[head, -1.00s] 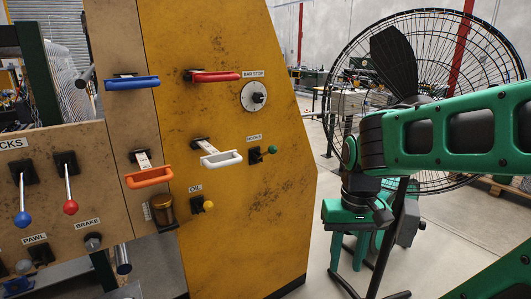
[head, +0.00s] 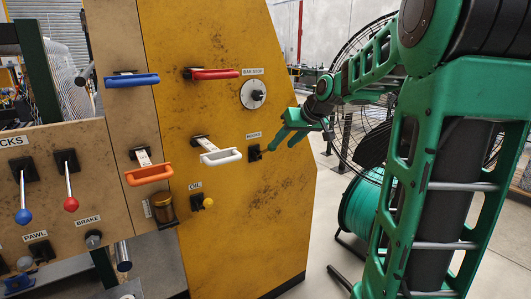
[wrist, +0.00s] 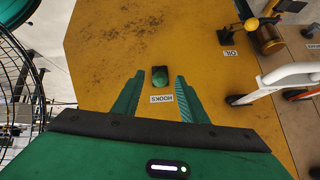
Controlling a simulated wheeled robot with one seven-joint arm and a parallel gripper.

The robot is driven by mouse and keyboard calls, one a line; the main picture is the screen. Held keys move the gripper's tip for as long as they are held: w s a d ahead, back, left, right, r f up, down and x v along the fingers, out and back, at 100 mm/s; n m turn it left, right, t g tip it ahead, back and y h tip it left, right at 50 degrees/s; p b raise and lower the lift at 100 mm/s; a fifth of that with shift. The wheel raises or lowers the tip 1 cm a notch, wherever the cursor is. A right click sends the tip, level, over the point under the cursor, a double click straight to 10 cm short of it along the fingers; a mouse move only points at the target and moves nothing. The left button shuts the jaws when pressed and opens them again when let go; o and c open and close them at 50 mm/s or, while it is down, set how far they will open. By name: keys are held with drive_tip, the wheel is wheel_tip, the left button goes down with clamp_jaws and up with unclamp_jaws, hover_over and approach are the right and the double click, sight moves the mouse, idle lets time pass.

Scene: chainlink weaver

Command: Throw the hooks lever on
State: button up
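The hooks lever (head: 255,153) is a small lever with a green knob on a dark base, on the yellow panel under its HOOKS label (head: 254,135). In the wrist view the green knob (wrist: 160,77) shows end-on, between and beyond my fingertips, with the label upside down. My gripper (head: 283,142) is green and open, with its fingers pointing at the panel, just right of the lever in the head view. Both fingers also show in the wrist view (wrist: 160,80), spread apart with nothing held. I cannot tell whether a finger touches the knob.
A white handle (head: 221,156) sticks out left of the lever, with a red handle (head: 215,74) and the bar stop dial (head: 253,94) above. A yellow oil knob (head: 207,202) is lower left. Orange (head: 149,175) and blue (head: 132,81) handles stand further left.

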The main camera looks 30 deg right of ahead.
sight(268, 150)
drive_tip(key=shift+t, duration=0.3)
drive_tip(key=x, duration=0.3)
drive_tip(key=w+r+x, duration=0.1)
drive_tip(key=x, duration=0.7)
drive_tip(key=shift+w+d, duration=0.1)
drive_tip(key=shift+w, duration=0.3)
